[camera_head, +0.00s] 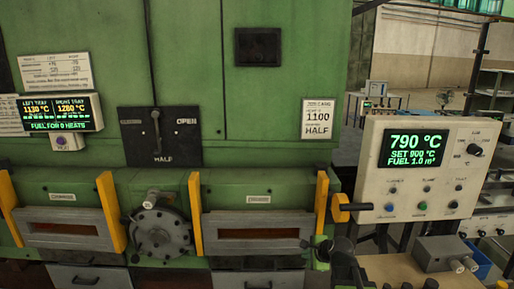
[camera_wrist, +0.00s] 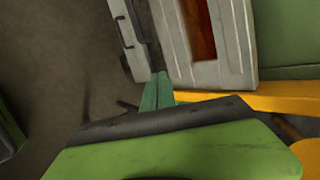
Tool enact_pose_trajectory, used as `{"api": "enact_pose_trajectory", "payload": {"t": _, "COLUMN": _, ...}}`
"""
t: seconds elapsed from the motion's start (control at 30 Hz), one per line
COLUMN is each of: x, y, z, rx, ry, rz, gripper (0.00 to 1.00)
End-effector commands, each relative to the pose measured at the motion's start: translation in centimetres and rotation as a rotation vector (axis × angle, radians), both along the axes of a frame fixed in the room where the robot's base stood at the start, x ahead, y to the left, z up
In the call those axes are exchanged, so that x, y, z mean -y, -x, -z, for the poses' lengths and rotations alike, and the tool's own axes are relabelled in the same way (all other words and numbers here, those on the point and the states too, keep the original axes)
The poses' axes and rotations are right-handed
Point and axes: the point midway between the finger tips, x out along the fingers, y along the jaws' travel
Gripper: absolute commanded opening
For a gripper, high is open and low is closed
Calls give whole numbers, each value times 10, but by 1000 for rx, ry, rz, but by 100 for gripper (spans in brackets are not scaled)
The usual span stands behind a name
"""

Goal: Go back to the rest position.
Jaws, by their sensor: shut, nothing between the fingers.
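In the wrist view my gripper (camera_wrist: 158,90) shows as narrow green fingers, shut and empty, beyond a wide green body with a black edge. It is in front of the right furnace door (camera_wrist: 203,42), a pale frame with a red-brown slot, and close to a yellow bar (camera_wrist: 265,101). In the head view the right door (camera_head: 258,232) is down between yellow posts. Dark jointed parts at the lower right, near the right post (camera_head: 321,205), seem to be my arm; the fingers cannot be made out there.
The green furnace (camera_head: 185,60) fills the head view's left and middle. A lever (camera_head: 156,130) points up on its black plate. The left door (camera_head: 62,229) and a grey handwheel (camera_head: 162,232) are below.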

Motion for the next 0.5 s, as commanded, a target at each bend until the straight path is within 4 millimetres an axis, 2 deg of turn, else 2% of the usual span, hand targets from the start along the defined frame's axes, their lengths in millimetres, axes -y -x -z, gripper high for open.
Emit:
{"api": "enact_pose_trajectory", "payload": {"t": 0.03, "x": -33, "y": 17, "z": 12, "rx": -41, "ry": 94, "rz": -139, "gripper": 0}}
{"api": "enact_pose_trajectory", "payload": {"t": 0.1, "x": -66, "y": 48, "z": 32, "rx": -111, "ry": 266, "rz": -376, "gripper": 0}}
{"api": "enact_pose_trajectory", "payload": {"t": 0.17, "x": -79, "y": 79, "z": 47, "rx": -180, "ry": 419, "rz": -599, "gripper": 0}}
{"api": "enact_pose_trajectory", "payload": {"t": 0.2, "x": -76, "y": 97, "z": 55, "rx": -225, "ry": 507, "rz": -732, "gripper": 0}}
{"api": "enact_pose_trajectory", "payload": {"t": 0.33, "x": -46, "y": 148, "z": 68, "rx": -360, "ry": 689, "rz": -1096, "gripper": 0}}
{"api": "enact_pose_trajectory", "payload": {"t": 0.4, "x": -37, "y": 166, "z": 70, "rx": -402, "ry": 734, "rz": -1257, "gripper": 0}}
{"api": "enact_pose_trajectory", "payload": {"t": 0.5, "x": -33, "y": 179, "z": 70, "rx": -415, "ry": 756, "rz": -1413, "gripper": 0}}
